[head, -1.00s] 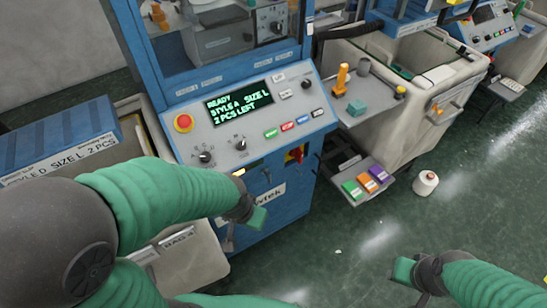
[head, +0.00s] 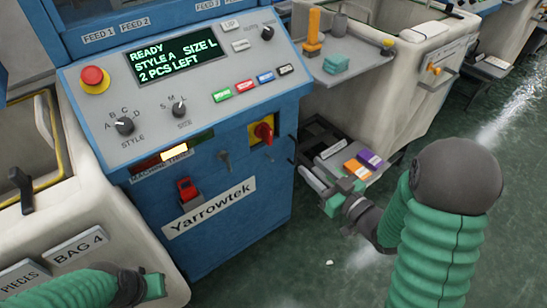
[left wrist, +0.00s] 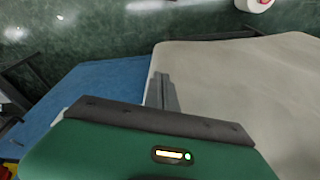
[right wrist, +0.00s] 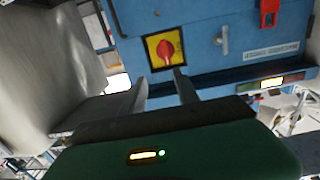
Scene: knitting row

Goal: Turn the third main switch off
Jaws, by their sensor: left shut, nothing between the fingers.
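The main switch (head: 263,132) is a red rotary handle on a yellow plate, on the blue front of the Yarrowtek machine. In the right wrist view the switch (right wrist: 165,48) is just beyond the fingers, its handle about upright in that picture. My right gripper (head: 313,178) is right of and below the switch in the head view. Its fingers (right wrist: 161,80) are apart with nothing between them, clear of the handle. My left gripper (left wrist: 162,88) is shut and empty; its forearm end shows at the head view's lower left, fingers not clearly visible there.
A sloped panel holds a red stop button (head: 93,79), knobs and a lit display (head: 175,60). A red part (head: 187,190) and a key (head: 225,158) are on the front below. BAG 4 bin (head: 78,247) is left.

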